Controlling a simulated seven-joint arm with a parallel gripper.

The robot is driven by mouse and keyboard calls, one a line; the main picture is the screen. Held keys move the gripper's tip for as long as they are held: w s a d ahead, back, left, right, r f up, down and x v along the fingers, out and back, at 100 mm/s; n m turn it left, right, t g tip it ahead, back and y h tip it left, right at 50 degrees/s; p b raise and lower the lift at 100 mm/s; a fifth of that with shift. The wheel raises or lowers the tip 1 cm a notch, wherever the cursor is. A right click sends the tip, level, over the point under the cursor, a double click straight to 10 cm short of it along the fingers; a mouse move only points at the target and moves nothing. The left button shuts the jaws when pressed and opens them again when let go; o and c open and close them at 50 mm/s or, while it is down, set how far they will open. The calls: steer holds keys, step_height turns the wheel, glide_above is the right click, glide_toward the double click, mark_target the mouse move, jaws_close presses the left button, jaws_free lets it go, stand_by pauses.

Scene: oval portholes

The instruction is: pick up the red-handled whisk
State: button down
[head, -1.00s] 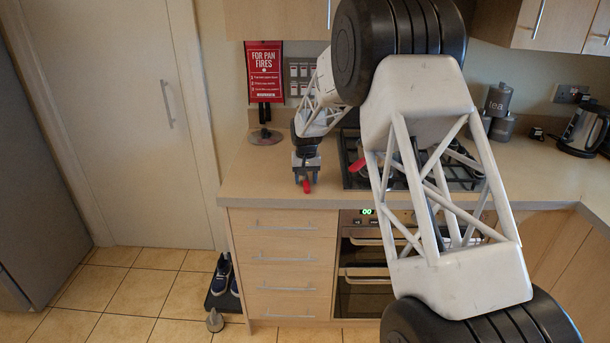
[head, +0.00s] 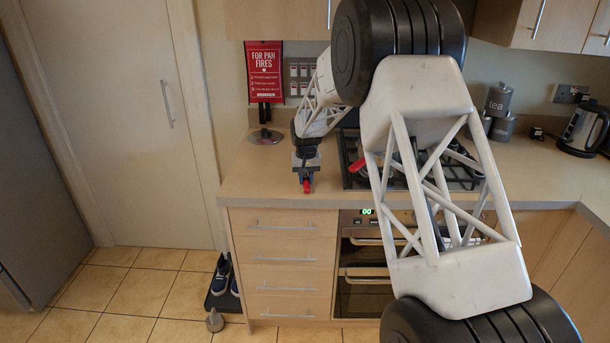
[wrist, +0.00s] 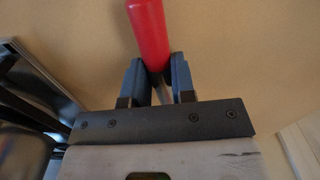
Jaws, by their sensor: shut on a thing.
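The red handle of the whisk (head: 306,186) shows just below my gripper (head: 306,178) over the worktop left of the hob in the head view. In the wrist view the red handle (wrist: 149,32) runs up from between the blue-grey fingers of my gripper (wrist: 155,82). The fingers are shut on the whisk at the lower end of the handle, where a thin grey shaft begins. The whisk's wire end is hidden by my gripper. I cannot tell whether the whisk touches the worktop.
The beige worktop (head: 255,185) is clear left of my gripper. The hob (head: 352,160) is close on the right, with a red-handled item on it. A red fire sign (head: 264,72) and a round glass lid (head: 265,136) are behind. Grey canisters (head: 498,100) and a kettle (head: 584,130) stand far right.

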steer(key=shift+r, duration=0.15)
steer(key=shift+r, duration=0.55)
steer(key=shift+s+r, duration=0.2)
steer(key=shift+r, duration=0.4)
steer(key=shift+s+r, duration=0.15)
steer(key=shift+r, duration=0.4)
steer(key=s+d+r, duration=0.1)
steer(key=s+d, duration=0.2)
steer(key=s, duration=1.2)
steer(key=shift+d+r, duration=0.15)
steer(key=shift+d, duration=0.05)
steer(key=shift+w, duration=0.1)
